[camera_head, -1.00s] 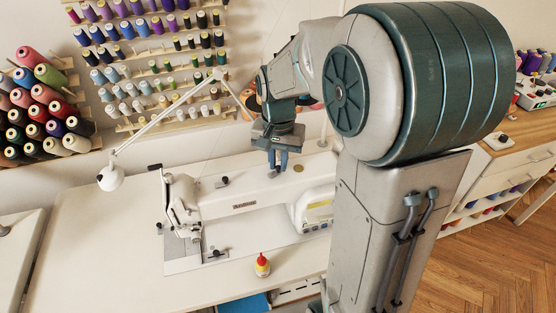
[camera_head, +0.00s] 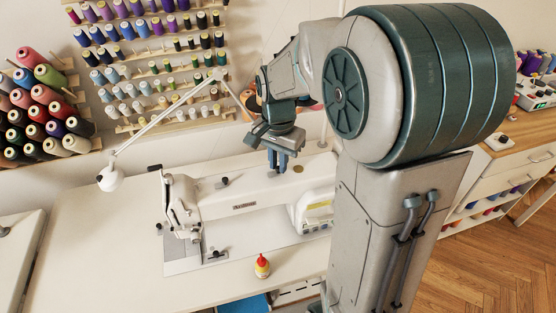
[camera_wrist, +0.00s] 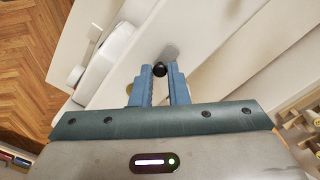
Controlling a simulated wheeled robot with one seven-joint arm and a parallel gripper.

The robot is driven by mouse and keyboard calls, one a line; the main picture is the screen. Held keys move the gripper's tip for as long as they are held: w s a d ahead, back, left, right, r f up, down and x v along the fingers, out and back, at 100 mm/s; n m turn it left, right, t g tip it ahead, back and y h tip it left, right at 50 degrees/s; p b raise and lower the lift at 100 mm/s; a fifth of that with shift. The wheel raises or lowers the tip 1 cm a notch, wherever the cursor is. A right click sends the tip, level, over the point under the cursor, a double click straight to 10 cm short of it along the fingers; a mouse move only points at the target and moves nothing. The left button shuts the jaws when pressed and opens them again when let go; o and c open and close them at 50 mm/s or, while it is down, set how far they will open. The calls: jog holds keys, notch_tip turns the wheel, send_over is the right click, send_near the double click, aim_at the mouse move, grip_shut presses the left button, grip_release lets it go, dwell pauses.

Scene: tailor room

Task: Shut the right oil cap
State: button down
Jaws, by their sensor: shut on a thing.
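The white sewing machine (camera_head: 245,205) stands on the table. The right oil cap is a small grey plate (camera_wrist: 171,52) with a black knob (camera_wrist: 160,69) on the machine's top. A round brass-coloured spot (camera_head: 298,169) lies beside it, uncovered; in the wrist view it is partly hidden behind a finger. My gripper (camera_head: 278,168) reaches down to the machine top, its blue fingers (camera_wrist: 159,76) shut on the black knob. In the head view the fingers mostly hide this cap. Another cap with a dark knob (camera_head: 224,181) sits further left on the machine top.
A red-topped oil bottle (camera_head: 262,266) stands on the white table (camera_head: 100,240) in front of the machine. A white lamp (camera_head: 110,179) and thread racks (camera_head: 150,70) are behind. The table's left part is clear.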

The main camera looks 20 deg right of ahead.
aim_at(278, 167)
jog(key=c, duration=1.4)
grip_release()
jog(key=shift+c, duration=0.2)
notch_tip(278, 167, up, 14)
jog(key=s+f+n+t, duration=0.3)
jog(key=s+f+n, duration=0.6)
jog(key=s, duration=0.5)
jog(key=shift+s+f, duration=0.3)
jog(key=shift+s, duration=0.05)
